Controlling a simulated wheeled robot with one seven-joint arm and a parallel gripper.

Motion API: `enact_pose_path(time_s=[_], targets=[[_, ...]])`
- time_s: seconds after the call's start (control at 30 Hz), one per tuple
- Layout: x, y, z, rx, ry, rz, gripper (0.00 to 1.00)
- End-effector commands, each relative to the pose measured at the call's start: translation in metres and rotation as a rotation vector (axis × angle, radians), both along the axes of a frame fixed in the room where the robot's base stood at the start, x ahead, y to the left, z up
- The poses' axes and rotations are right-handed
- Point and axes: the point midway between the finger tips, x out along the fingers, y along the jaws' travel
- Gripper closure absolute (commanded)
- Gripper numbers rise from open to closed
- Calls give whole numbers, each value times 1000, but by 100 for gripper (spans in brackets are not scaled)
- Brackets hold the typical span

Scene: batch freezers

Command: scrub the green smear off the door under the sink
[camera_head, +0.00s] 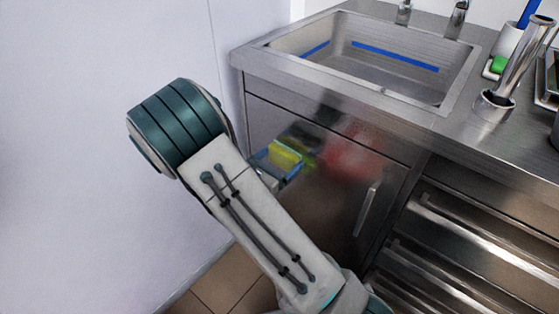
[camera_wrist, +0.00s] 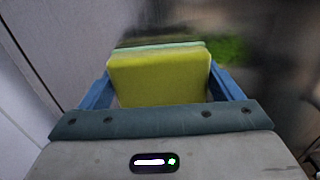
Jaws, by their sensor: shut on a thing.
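My gripper (camera_wrist: 162,88) is shut on a yellow sponge (camera_wrist: 158,78), with one blue finger on each side of it. The sponge has a thin pale green layer on its far side, facing the door. The green smear (camera_wrist: 228,48) shows on the door just beyond and right of the sponge. In the head view, the sponge (camera_head: 285,152) is close against the door's upper left part; I cannot tell if it touches. My arm hides the door's lower left.
A blurred red patch (camera_head: 350,157) shows on the door, right of the sponge. The door's bar handle (camera_head: 367,208) stands out at the right. The sink (camera_head: 375,65) is above, and drawers (camera_head: 470,235) are to the right. A white wall (camera_head: 90,200) is close on the left.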

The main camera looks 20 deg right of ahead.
Motion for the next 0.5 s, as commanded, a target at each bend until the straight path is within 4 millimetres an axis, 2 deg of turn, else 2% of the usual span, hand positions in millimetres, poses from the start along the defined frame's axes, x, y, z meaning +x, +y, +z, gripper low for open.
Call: enact_pose_path(time_s=[0.17, 0.5], targets=[[-4, -3, 0, -1, 1, -1, 39], [-28, -18, 0, -2, 1, -1, 39]])
